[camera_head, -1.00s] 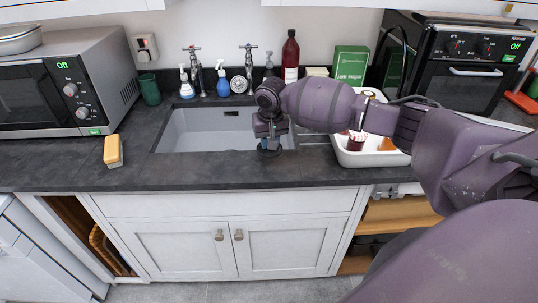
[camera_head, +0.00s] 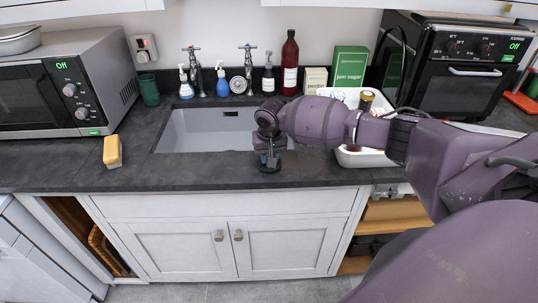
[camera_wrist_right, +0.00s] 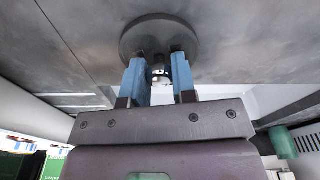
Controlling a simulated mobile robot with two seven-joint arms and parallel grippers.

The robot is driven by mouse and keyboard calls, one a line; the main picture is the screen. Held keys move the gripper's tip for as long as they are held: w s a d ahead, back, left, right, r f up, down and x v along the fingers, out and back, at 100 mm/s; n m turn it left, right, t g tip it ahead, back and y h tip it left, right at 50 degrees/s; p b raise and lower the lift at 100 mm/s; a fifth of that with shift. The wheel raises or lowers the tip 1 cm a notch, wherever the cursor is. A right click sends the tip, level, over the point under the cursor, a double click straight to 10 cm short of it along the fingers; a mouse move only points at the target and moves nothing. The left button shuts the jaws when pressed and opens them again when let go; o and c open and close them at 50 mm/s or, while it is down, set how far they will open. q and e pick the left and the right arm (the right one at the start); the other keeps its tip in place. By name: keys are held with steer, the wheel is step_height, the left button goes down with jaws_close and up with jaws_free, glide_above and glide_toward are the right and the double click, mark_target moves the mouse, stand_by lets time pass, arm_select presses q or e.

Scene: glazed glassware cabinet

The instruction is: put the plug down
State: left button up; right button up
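The plug (camera_head: 270,168) is a dark round disc with a small metal knob. In the head view it is at the counter strip in front of the sink, with its disc roughly level. In the right wrist view the plug (camera_wrist_right: 150,32) is just past my fingertips. My right gripper (camera_wrist_right: 160,68) has its two blue fingers close on either side of the knob. In the head view my right gripper (camera_head: 268,158) is directly above the disc. Whether the disc touches the counter is hard to tell. My left gripper is not in view.
The sink (camera_head: 195,133) lies right behind the plug. A yellow sponge (camera_head: 112,151) lies on the counter to the left. A white tub (camera_head: 365,158) with items stands to the right, partly behind my arm. The counter (camera_head: 190,174) left of the plug is clear.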

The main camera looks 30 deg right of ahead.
steer(key=o, duration=0.5)
steer(key=shift+c, duration=0.2)
step_height(320, 180, up, 12)
steer(key=s, duration=0.1)
steer(key=s+a+f+n+t+y, duration=0.2)
steer(key=s+a+f+t, duration=0.1)
steer(key=s+a+f, duration=0.4)
steer(key=s+a+f+n+t+y, duration=0.2)
steer(key=s+a+f+n+y, duration=0.15)
steer(key=a+f, duration=0.55)
steer(key=s+d+f+t+h, duration=0.2)
steer(key=s+f, duration=0.1)
steer(key=s, duration=0.6)
steer(key=s+d+f+t+h, duration=0.3)
steer(key=s+f, duration=0.1)
steer(key=s, duration=0.4)
steer(key=shift+s+d, duration=0.35)
steer(key=shift+s, duration=0.05)
steer(key=shift+m, duration=0.25)
